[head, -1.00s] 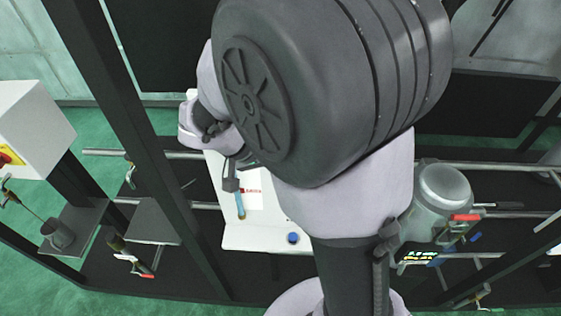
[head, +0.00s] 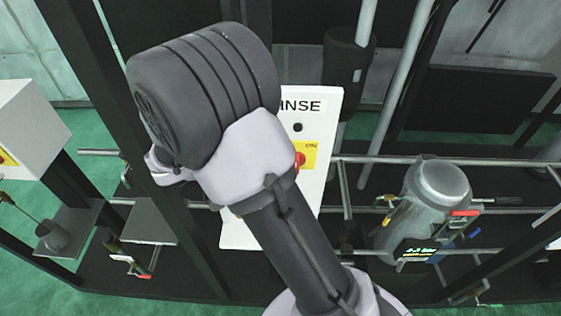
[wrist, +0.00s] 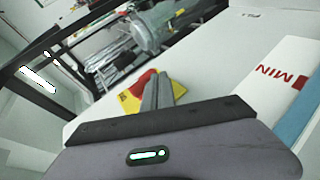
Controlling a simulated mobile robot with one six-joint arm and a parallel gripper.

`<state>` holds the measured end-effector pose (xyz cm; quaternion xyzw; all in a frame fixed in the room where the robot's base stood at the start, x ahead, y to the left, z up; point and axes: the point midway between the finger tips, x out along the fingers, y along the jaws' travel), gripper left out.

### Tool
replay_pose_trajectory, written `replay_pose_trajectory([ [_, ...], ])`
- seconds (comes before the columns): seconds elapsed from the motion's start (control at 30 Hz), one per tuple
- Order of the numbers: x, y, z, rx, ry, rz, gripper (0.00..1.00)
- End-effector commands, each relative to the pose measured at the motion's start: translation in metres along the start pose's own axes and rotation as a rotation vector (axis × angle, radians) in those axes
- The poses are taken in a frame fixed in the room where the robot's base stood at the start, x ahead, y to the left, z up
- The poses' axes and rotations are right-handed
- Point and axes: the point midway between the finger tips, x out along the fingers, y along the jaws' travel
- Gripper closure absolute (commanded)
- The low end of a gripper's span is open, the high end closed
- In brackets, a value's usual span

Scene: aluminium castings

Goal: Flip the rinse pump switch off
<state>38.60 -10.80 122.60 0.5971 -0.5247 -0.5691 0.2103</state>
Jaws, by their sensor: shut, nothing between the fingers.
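The rinse panel (head: 318,128) is a white board in the middle of the head view, its label partly covered so that "INSE" shows. On it is a yellow plate (head: 310,150) marked ON, with a red switch handle (head: 300,160) half hidden by my arm. In the wrist view, the red handle (wrist: 141,84) stands on the yellow plate (wrist: 127,101). My gripper (wrist: 158,84) is shut and empty, its grey fingertips just right of the handle. I cannot tell whether they touch it or which way the handle points. The head view hides my gripper.
A black round fitting (head: 298,127) sits above the switch. A metal canister (head: 437,190) with a small display stands to the right by pipe rails. Another white box (head: 30,115) with a yellow plate is at far left. A dark post (head: 130,140) stands left of my arm.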

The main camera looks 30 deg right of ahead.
Motion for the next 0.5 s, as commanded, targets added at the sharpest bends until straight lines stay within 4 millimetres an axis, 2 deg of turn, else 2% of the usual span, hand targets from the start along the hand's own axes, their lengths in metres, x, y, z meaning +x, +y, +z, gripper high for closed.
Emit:
replay_pose_trajectory([
  [0.5,0.0056,-0.0052,0.0026,0.001,-0.001,-0.003,1.0],
])
